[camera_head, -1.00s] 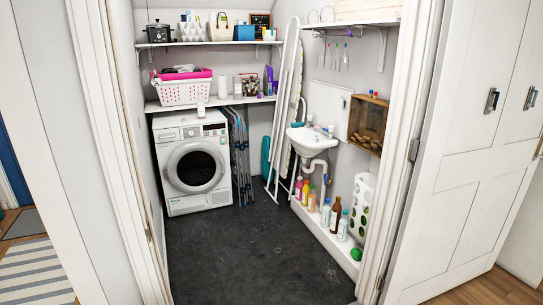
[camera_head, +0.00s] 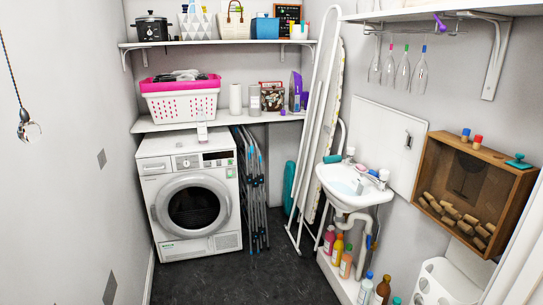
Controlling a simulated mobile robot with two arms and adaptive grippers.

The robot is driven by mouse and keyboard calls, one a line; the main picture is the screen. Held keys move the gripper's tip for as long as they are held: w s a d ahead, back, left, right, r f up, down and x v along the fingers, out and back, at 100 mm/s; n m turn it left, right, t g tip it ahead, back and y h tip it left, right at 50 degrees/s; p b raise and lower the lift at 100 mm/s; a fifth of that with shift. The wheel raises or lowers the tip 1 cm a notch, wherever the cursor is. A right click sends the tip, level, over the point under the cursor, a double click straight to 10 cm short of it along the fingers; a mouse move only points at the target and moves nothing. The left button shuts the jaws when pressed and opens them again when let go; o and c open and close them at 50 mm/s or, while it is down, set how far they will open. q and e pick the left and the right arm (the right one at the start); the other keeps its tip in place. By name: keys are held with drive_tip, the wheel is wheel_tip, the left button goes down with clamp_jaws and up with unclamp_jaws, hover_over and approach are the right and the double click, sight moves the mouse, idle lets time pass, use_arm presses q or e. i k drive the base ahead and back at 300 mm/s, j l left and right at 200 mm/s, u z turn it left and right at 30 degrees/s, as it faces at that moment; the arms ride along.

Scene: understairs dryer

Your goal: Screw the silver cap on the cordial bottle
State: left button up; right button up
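Neither of my grippers is in view. Several bottles stand on a low white ledge under the basin: a pink one (camera_head: 329,240), a yellow one (camera_head: 338,247), an orange one (camera_head: 346,264), one with a blue top (camera_head: 365,289) and a brown one (camera_head: 382,290). The lower edge of the picture cuts off the nearest ones. I cannot tell which of them is the cordial bottle. I cannot make out a silver cap anywhere.
A white basin (camera_head: 347,188) and a wooden crate of corks (camera_head: 470,194) hang on the right wall. A dryer (camera_head: 186,238) stands at the back left, beside folded racks (camera_head: 252,180). A tall ironing board (camera_head: 318,120) leans behind the basin. The dark floor (camera_head: 290,270) is clear.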

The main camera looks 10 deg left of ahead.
sight(201, 120)
drive_tip(key=i+l+u, duration=0.2)
drive_tip(key=i+u, duration=0.2)
drive_tip(key=i, duration=0.2)
drive_tip(key=i+l+u, duration=0.85)
drive_tip(key=i+j, duration=0.15)
drive_tip(key=i, duration=0.55)
drive_tip(key=i+j, duration=0.15)
drive_tip(key=i, duration=0.55)
drive_tip(key=i+j, duration=0.1)
drive_tip(key=i, duration=0.6)
drive_tip(key=i+j, duration=0.15)
drive_tip(key=i, duration=0.55)
